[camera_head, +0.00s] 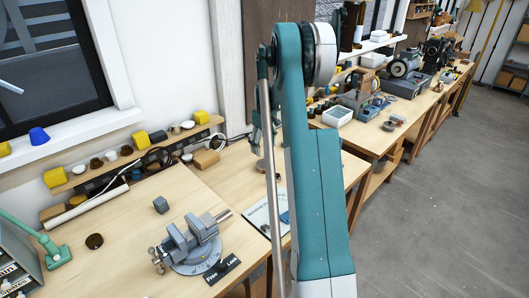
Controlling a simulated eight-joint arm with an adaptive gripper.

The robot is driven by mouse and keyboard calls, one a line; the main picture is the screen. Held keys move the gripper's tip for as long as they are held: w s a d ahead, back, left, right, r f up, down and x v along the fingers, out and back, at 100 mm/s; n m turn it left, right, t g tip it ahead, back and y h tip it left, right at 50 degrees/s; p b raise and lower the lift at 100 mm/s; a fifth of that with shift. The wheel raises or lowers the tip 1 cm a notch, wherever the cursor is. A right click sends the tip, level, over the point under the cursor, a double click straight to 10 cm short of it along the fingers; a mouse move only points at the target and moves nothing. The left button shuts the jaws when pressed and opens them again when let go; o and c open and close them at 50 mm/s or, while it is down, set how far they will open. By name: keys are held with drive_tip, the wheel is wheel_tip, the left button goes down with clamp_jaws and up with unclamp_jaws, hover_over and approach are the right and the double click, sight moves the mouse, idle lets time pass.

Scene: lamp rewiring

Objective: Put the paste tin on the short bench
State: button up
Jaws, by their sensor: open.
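My teal arm rises through the middle of the view and hides part of the benches. My gripper (264,147) shows only in part beside and behind the arm, over the bench; it is open, and I see nothing held in it. I cannot tell for sure which object is the paste tin. A small flat round dark tin (94,241) lies on the near left bench (130,215). Another low round brownish item (261,166) sits on the bench just below the gripper, partly hidden by the arm. The labels of both are too small to read.
A grey vise (190,245) and a small grey cube (160,204) stand on the near bench. A green lamp base (57,257) is at the left. A long bench (365,140) carries a white tray (337,117) and machines. The floor (440,210) at right is clear.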

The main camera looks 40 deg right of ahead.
drive_tip(key=shift+r, duration=0.25)
idle(0.7)
drive_tip(key=s+a+r+t, duration=0.1)
drive_tip(key=s+a+r, duration=0.2)
drive_tip(key=a+r, duration=0.6)
drive_tip(key=s+a+r+t+h, duration=0.1)
drive_tip(key=s+a+r, duration=0.35)
drive_tip(key=a, duration=0.85)
drive_tip(key=s+a+r+t, duration=0.1)
drive_tip(key=s+a+r, duration=0.2)
drive_tip(key=a+r, duration=0.7)
drive_tip(key=s+a+t, duration=0.2)
drive_tip(key=s+a, duration=1)
drive_tip(key=a, duration=0.4)
drive_tip(key=s+a+f+t, duration=0.1)
drive_tip(key=s+a+f, duration=0.1)
drive_tip(key=s+a, duration=0.2)
drive_tip(key=s+a+f+t+y, duration=0.1)
drive_tip(key=s+a, duration=0.3)
drive_tip(key=s, duration=0.4)
drive_tip(key=shift+s+a+f, duration=0.2)
drive_tip(key=shift+s+f, duration=0.15)
drive_tip(key=shift+f, duration=0.4)
